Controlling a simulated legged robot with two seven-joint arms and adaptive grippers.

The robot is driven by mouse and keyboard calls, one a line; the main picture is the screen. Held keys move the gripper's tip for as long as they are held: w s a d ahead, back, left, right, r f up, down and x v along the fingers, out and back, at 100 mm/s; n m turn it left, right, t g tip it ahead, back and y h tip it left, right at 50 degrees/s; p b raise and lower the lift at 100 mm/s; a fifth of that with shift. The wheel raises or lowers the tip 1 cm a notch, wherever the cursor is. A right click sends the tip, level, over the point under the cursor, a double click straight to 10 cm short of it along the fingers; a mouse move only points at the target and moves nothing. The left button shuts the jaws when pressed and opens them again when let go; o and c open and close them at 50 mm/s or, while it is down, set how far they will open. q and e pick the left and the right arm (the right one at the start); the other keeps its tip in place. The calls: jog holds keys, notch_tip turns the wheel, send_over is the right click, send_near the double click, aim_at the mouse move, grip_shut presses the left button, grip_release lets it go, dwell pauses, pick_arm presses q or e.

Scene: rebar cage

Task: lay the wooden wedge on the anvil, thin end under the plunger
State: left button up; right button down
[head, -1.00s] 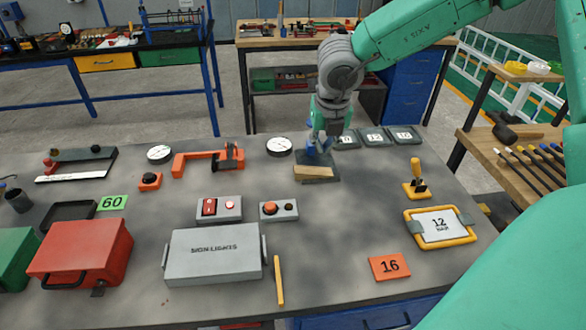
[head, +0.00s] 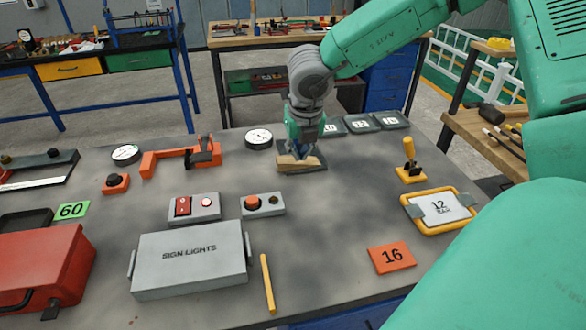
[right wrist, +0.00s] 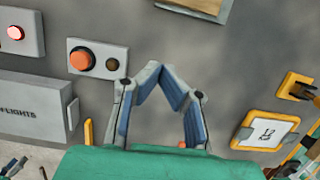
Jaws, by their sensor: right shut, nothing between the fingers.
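The wedge also shows at the top edge of the right wrist view (right wrist: 207,5), partly cut off. My right gripper (head: 288,157) is over the wedge's area in the head view. In the right wrist view its fingers (right wrist: 158,69) meet at the tips with nothing between them, apart from the wedge. An orange frame with a dark upright part (head: 180,157) stands to the left; I cannot tell its anvil and plunger apart. My left gripper is not in view.
Two dial gauges (head: 259,139) (head: 125,154) lie at the back. An orange-button box (head: 263,204), a switch box (head: 194,207) and the sign-lights box (head: 190,258) are in front. Numbered dark tiles (head: 361,122) lie behind the gripper.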

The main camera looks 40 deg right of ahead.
aim_at(294, 173)
jog(key=x, duration=0.2)
jog(key=d+x, duration=0.1)
jog(key=x, duration=0.1)
jog(key=shift+f, duration=0.3)
jog(key=x, duration=0.3)
jog(key=a+b+x, duration=0.1)
jog(key=x, duration=0.1)
jog(key=w, duration=0.1)
jog(key=w+d+p, duration=0.1)
jog(key=w, duration=0.1)
jog(key=shift+d, duration=0.2)
jog(key=shift+w+d+f, duration=0.15)
jog(key=shift+w+d, duration=0.15)
jog(key=shift+d, duration=0.1)
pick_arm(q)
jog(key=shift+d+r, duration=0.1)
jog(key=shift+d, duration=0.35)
pick_arm(e)
jog(key=shift+d+f, duration=0.1)
jog(key=shift+d, duration=0.15)
jog(key=shift+a, duration=0.1)
